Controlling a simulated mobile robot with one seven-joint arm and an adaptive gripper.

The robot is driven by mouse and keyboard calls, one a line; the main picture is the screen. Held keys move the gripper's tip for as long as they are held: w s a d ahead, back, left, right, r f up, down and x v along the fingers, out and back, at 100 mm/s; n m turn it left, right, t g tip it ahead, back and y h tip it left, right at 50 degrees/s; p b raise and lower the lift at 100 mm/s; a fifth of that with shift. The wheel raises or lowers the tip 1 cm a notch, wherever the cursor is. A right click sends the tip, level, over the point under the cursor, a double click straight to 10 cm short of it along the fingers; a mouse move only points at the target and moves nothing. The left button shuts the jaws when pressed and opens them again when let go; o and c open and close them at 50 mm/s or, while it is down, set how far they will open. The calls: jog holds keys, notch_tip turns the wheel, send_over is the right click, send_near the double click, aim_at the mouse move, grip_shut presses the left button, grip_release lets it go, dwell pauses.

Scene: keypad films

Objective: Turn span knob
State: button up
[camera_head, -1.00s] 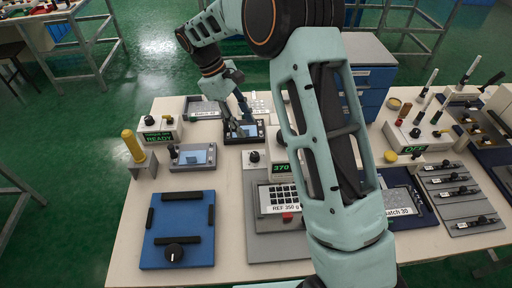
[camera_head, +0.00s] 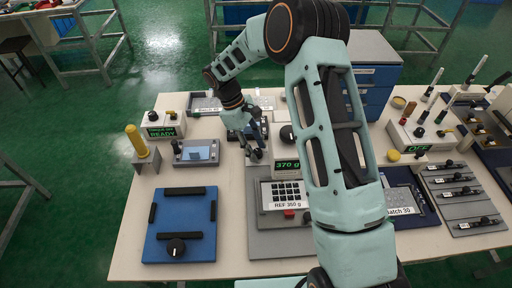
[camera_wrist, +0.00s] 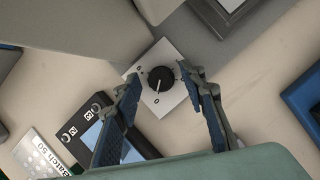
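A black round knob (camera_wrist: 161,79) with a white pointer line sits on a small white square plate (camera_wrist: 146,92) with "0" marks in the wrist view. No name on it can be read, so I cannot tell for sure that it is the span knob. My gripper (camera_wrist: 163,88) is open, with one finger on each side of the knob in the picture and gaps between. Contact is not visible. In the head view my gripper (camera_head: 254,154) points down just left of the 370 g display (camera_head: 287,165), hiding the plate there.
A dark device with a screen (camera_wrist: 93,137) and a "Batch 50" tray (camera_wrist: 38,155) lie close by. The head view shows a blue board (camera_head: 180,225), a grey screen unit (camera_head: 196,151), a READY box (camera_head: 162,131) and a keypad unit (camera_head: 283,192).

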grip_shut()
dwell(0.3)
jog(key=n+t, duration=0.1)
jog(key=n, duration=0.2)
jog(key=shift+s+n+h+b, duration=0.15)
jog(key=shift+n+h+b, duration=0.15)
jog(key=shift+h+b, duration=0.1)
jog(key=shift+n+t, duration=0.9)
jog(key=shift+n, duration=1.2)
grip_release()
